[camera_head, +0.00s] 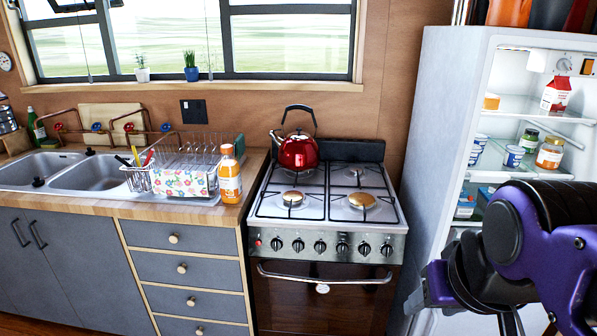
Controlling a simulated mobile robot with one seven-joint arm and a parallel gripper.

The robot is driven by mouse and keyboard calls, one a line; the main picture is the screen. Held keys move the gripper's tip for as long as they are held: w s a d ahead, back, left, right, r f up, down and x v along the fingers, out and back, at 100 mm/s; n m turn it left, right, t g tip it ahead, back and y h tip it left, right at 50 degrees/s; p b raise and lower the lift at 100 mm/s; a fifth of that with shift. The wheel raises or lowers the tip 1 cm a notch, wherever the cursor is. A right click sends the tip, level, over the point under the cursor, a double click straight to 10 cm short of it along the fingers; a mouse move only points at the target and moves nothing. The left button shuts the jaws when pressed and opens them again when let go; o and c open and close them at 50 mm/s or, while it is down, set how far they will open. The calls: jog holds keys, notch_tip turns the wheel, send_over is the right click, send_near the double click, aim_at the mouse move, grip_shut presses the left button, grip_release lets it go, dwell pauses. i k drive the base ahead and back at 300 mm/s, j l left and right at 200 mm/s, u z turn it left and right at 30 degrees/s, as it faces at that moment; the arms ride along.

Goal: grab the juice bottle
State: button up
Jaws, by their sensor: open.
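My purple and black arm reaches in from the lower right, in front of the fridge. My gripper (464,300) is at its end, partly cut off and hard to make out. It looks open and holds nothing that I can see. It is far to the right of the bottle, with the stove between them.
A floral cloth (181,183) and dish rack (205,150) stand close to the bottle's left. A red kettle (298,153) sits on the stove (327,205). The fridge (440,130) is open, with food on its shelves. A sink (90,173) is at left.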

aim_at(229, 170)
jog(key=i+j, duration=0.2)
jog(key=j, duration=0.2)
jog(key=i+j, duration=0.15)
jog(key=j, duration=0.2)
jog(key=i+j, duration=0.2)
jog(key=j, duration=0.2)
jog(key=i+j, duration=0.15)
jog(key=j, duration=0.2)
jog(key=i+j, duration=0.2)
jog(key=j, duration=0.2)
jog(key=k+j+u, duration=0.15)
jog(key=i+j+z, duration=0.15)
jog(key=i, duration=0.25)
jog(key=j, duration=0.1)
